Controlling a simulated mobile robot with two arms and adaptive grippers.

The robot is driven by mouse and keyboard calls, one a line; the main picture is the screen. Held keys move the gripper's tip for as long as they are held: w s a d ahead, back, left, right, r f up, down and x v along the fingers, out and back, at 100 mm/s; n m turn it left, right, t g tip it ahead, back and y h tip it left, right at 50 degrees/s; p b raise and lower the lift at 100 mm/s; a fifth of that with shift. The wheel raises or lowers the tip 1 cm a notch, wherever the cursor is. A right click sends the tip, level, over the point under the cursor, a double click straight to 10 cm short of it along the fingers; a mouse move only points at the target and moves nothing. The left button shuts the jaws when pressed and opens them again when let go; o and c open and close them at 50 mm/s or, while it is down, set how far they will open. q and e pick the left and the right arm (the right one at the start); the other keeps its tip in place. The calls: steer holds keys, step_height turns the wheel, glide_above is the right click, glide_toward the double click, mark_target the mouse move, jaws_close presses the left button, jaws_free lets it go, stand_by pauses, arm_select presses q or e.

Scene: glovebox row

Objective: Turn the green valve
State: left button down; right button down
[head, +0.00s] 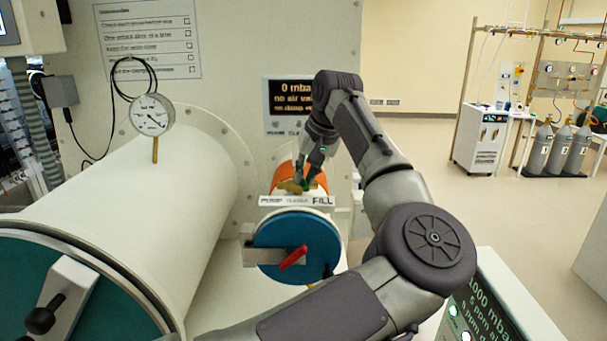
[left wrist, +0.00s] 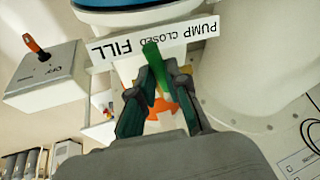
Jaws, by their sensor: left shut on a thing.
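The green valve handle (left wrist: 154,72) stands between the fingers of my left gripper (left wrist: 158,85) in the left wrist view. The fingers are shut on it from both sides. Its tip reaches the label strip (left wrist: 200,31) near the word CLOSED, between FILL and PUMP. In the head view my left gripper (head: 306,184) reaches down to the valve above the small chamber. Only a bit of green shows there, and the fingers hide most of the handle. The label strip (head: 297,201) lies just in front of it. My right gripper is not in view.
The small chamber has a blue round door (head: 318,238) with a red handle (head: 293,257). A large white cylinder (head: 150,195) with a pressure gauge (head: 151,116) stands to the left. A display (head: 292,100) is on the panel behind. A switch box (left wrist: 47,73) shows in the left wrist view.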

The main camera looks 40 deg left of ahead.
arm_select(q)
steer(key=shift+r, duration=0.1)
steer(key=c, duration=1.2)
jaws_free()
steer(key=shift+a, duration=0.1)
steer(key=shift+o, duration=0.2)
steer(key=v, duration=0.7)
steer(key=shift+w+r, duration=0.1)
steer(key=shift+c, duration=0.2)
